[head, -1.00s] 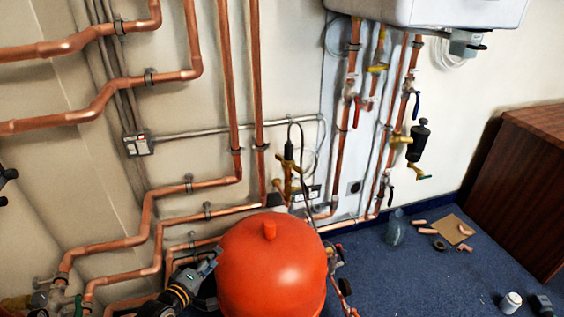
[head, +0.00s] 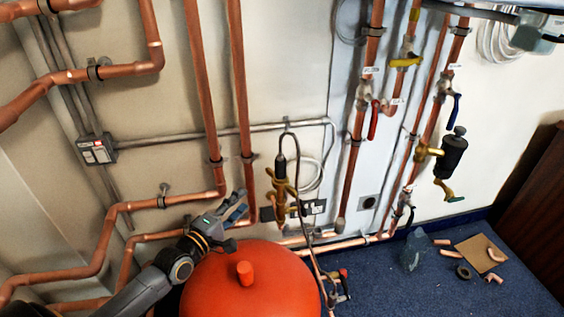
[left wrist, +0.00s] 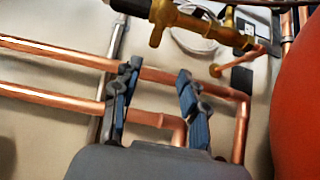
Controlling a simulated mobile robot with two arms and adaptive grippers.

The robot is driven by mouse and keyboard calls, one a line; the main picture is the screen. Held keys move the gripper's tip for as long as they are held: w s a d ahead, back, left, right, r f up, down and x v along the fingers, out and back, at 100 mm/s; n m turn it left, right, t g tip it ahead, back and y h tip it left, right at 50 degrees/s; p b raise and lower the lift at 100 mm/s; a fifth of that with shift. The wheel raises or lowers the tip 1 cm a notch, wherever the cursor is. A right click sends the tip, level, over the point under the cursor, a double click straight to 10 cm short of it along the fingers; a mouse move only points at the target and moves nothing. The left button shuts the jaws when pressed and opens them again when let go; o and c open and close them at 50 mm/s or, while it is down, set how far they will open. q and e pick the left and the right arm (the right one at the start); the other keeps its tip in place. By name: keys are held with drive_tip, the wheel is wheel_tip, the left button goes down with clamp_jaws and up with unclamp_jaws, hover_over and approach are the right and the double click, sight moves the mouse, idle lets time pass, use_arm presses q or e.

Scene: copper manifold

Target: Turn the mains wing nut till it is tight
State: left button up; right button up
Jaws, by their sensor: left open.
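A brass fitting (head: 281,190) with a braided hose stands on the wall behind the red tank. In the left wrist view its brass body (left wrist: 205,22) crosses the top, with a small winged piece (left wrist: 160,22) hanging from its left end. I cannot tell for sure whether this piece is the mains wing nut. My left gripper (head: 236,207) is open and empty, a little left of the fitting and apart from it. In the left wrist view the open fingers (left wrist: 159,72) point up, below the fitting, with copper pipes behind them.
The red tank (head: 262,285) stands close below my left gripper. Copper pipes (head: 200,90) run along the wall. Valves with a red lever (head: 373,120) and a blue lever (head: 454,109) are to the right. Loose copper parts lie on cardboard (head: 479,253) on the blue floor.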

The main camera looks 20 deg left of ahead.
use_arm(q)
drive_tip(key=b, duration=0.1)
approach(269, 174)
drive_tip(key=w, duration=0.4)
drive_tip(key=w+b, duration=0.1)
drive_tip(key=w, duration=0.2)
drive_tip(key=w+d, duration=0.1)
drive_tip(key=w, duration=0.1)
drive_tip(key=shift+w+d+b, duration=0.1)
drive_tip(key=shift+w+b, duration=0.1)
drive_tip(key=shift+b, duration=0.2)
drive_tip(key=shift+w+d, duration=0.1)
drive_tip(key=shift+w, duration=0.4)
use_arm(e)
drive_tip(key=shift+w+a+r+t, duration=0.15)
drive_tip(key=shift+w+r+t, duration=0.35)
drive_tip(key=shift+w, duration=0.25)
use_arm(q)
clamp_jaws()
